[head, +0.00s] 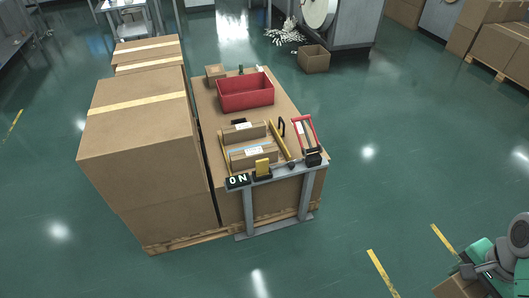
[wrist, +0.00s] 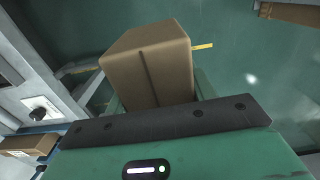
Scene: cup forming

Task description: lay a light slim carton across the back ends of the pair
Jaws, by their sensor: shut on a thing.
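My gripper (head: 466,274) is at the bottom right of the head view, well away from the stand with the pair. It is shut on a plain brown carton (head: 453,288). In the wrist view this carton (wrist: 150,62) juts out beyond the gripper's dark bar, with a dark line down its face. The fingertips are mostly hidden there. In the head view two brown cartons with white labels, a rear one (head: 240,134) and a front one (head: 250,158), lie side by side on the stand's top. Nothing is seen lying across them.
A red bin (head: 246,94) stands behind the pair. A red-framed tool (head: 304,134) lies to their right, and an ON sign (head: 238,181) is at the front edge. Tall boxes (head: 140,130) stand close on the left. Open green floor (head: 400,180) lies between my gripper and the stand.

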